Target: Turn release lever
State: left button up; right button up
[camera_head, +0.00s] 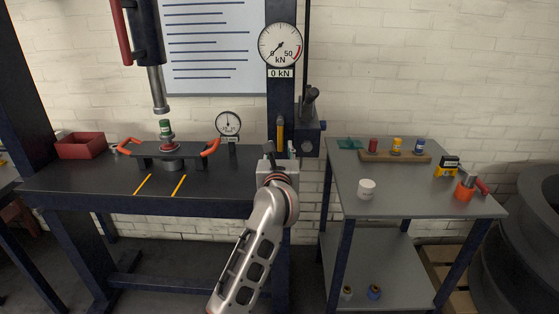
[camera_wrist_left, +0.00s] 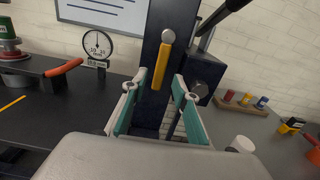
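The release lever is a yellow-orange bar (camera_head: 281,129) on the front of the dark press column (camera_head: 281,93). In the left wrist view the lever (camera_wrist_left: 162,66) hangs nearly straight down from a round silver pivot. My left gripper (camera_head: 280,152) is just below the lever in the head view. In the left wrist view my left gripper (camera_wrist_left: 159,88) is open, with its teal-padded fingers apart. The lever's lower end shows above and between the fingertips; whether it is within their reach I cannot tell. No contact shows. My right gripper is not in view.
A force gauge (camera_head: 280,45) reads about 0 kN. A dark pump unit (camera_head: 308,138) with a handle sits right of the column. A fixture with orange handles (camera_head: 170,150) and a dial gauge (camera_head: 228,124) stand left. A grey side table (camera_head: 410,195) holds small items.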

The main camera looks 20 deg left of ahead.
pick_arm(q)
jog(key=v, duration=1)
